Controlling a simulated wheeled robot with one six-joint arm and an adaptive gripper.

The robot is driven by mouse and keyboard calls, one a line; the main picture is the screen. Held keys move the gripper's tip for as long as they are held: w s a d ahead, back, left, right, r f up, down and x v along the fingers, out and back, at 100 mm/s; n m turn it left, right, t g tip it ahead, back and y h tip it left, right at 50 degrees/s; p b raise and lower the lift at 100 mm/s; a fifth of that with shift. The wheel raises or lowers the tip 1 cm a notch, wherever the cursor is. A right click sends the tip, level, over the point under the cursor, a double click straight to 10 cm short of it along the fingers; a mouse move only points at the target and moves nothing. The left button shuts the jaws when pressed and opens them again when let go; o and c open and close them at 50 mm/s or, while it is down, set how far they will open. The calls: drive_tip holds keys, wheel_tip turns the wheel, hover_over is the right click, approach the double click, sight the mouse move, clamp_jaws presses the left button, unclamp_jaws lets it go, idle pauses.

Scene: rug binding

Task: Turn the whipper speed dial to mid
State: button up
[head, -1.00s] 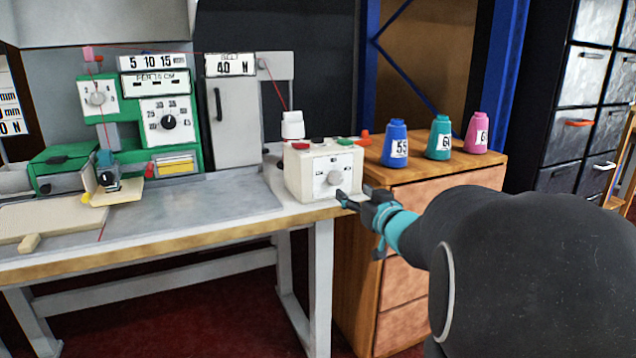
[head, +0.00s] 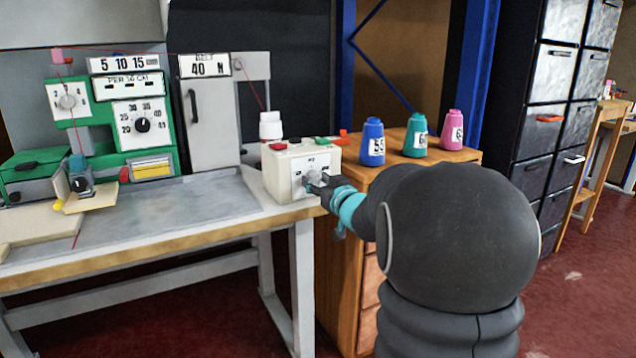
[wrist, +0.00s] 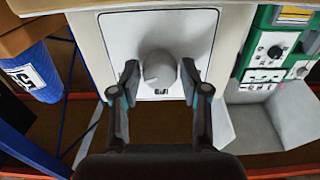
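The white whipper box (head: 278,178) stands at the right end of the work table. Its grey round dial (wrist: 158,68) sits on a white front panel (wrist: 120,38) in the wrist view. My gripper (head: 317,182) is at the box front in the head view and partly covers the dial. In the wrist view the two fingers of my gripper (wrist: 159,75) are apart, one on each side of the dial, with narrow gaps seeming to show. The dial's pointer and setting cannot be read.
Blue (head: 372,143), teal (head: 416,137) and pink (head: 452,130) thread cones stand on the wooden cabinet (head: 352,240) right of the box. A green machine (head: 163,135) with other dials stands left. Red and green buttons top the box.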

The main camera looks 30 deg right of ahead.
drive_tip(key=c, duration=0.6)
drive_tip(key=shift+n+b, duration=0.3)
drive_tip(key=shift+b, duration=0.1)
drive_tip(key=n+b, duration=0.2)
drive_tip(key=shift+f+n+b, duration=0.15)
drive_tip(key=shift+n+b, duration=0.15)
drive_tip(key=n+b, duration=0.2)
drive_tip(key=n, duration=0.1)
drive_tip(key=shift+n+b, duration=0.3)
drive_tip(key=shift+b, duration=0.1)
drive_tip(key=n+b, duration=0.3)
drive_tip(key=n, duration=0.1)
drive_tip(key=shift+r+n+b, duration=0.2)
drive_tip(key=shift+n+b, duration=0.55)
drive_tip(key=shift+n, duration=0.65)
drive_tip(key=shift+d, duration=0.1)
